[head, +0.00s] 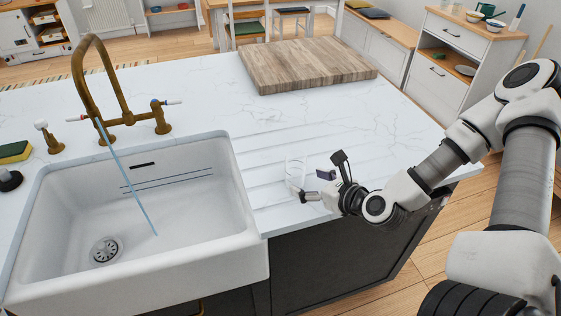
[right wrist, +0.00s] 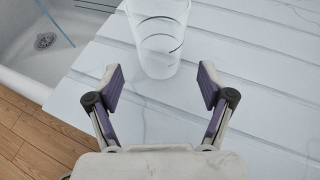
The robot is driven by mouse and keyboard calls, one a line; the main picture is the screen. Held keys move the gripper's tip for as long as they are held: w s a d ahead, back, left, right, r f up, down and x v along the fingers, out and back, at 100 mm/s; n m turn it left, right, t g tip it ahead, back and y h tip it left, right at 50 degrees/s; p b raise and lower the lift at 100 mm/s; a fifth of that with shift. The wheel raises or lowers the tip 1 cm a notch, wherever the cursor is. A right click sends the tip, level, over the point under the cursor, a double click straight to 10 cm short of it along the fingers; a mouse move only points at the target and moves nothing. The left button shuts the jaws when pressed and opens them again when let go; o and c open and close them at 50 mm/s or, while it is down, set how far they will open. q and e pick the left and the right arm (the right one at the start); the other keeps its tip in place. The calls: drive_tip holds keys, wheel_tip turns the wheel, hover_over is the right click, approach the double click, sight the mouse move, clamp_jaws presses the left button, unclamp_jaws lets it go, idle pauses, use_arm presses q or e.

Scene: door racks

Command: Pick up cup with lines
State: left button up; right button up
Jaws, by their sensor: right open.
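A clear, see-through cup with dark curved lines (right wrist: 159,36) stands upright on the grooved drainboard, just right of the sink. It also shows in the head view (head: 295,172), faint against the white counter. My right gripper (head: 308,186) reaches in from the right, low over the counter beside the cup. In the right wrist view my right gripper (right wrist: 160,88) has its purple-padded fingers spread wide. The cup stands just beyond and between the fingertips, and the gap between them is empty. My left gripper is not in view.
A white sink (head: 141,215) with a brass faucet (head: 95,80), its water running, lies left of the cup. A wooden board (head: 305,64) lies at the counter's back. A sponge (head: 15,151) is at far left. The drainboard around the cup is clear.

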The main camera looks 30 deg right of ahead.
sight(302, 179)
drive_tip(key=shift+w+f, duration=0.15)
drive_tip(key=shift+f, duration=0.1)
drive_tip(key=shift+s+b, duration=0.2)
drive_tip(key=shift+b, duration=0.15)
drive_tip(key=x, duration=0.5)
drive_tip(key=shift+w+a+r, duration=0.1)
drive_tip(key=shift+w, duration=0.35)
drive_tip(key=c, duration=1.4)
